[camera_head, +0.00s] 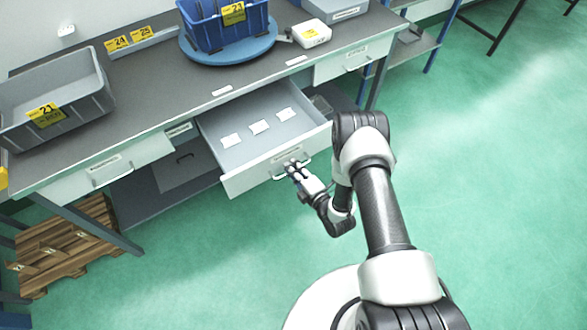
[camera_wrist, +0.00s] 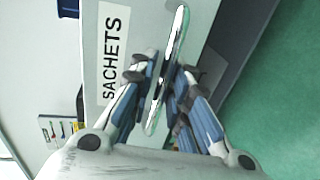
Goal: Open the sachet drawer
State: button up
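The sachet drawer (camera_head: 250,158) stands well pulled out under the bench, with several white flat packets lying on its grey floor. Its front, labelled SACHETS (camera_wrist: 112,55), fills much of the wrist view. The metal bar handle (camera_wrist: 176,40) runs steeply across that view. My gripper (camera_wrist: 165,72) has one finger on each side of the handle, with the fingertips close against it, and looks shut on it. In the head view my gripper (camera_head: 296,171) is at the handle on the drawer front; the exact contact is too small to see there.
Closed drawers flank it at left (camera_head: 105,170) and right (camera_head: 355,60). On the bench (camera_head: 140,80) stand a grey bin (camera_head: 85,92), a blue bin (camera_head: 205,30) on a round blue turntable (camera_head: 228,50), and a white box (camera_head: 311,33). A wooden pallet (camera_head: 65,245) lies at lower left. Green floor is clear in front.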

jog(key=shift+o, duration=1.2)
jog(key=shift+f, duration=0.1)
jog(key=shift+s, duration=0.1)
jog(key=shift+s+d, duration=0.1)
jog(key=v, duration=1.1)
jog(key=shift+s+d, duration=0.2)
jog(key=shift+s, duration=0.1)
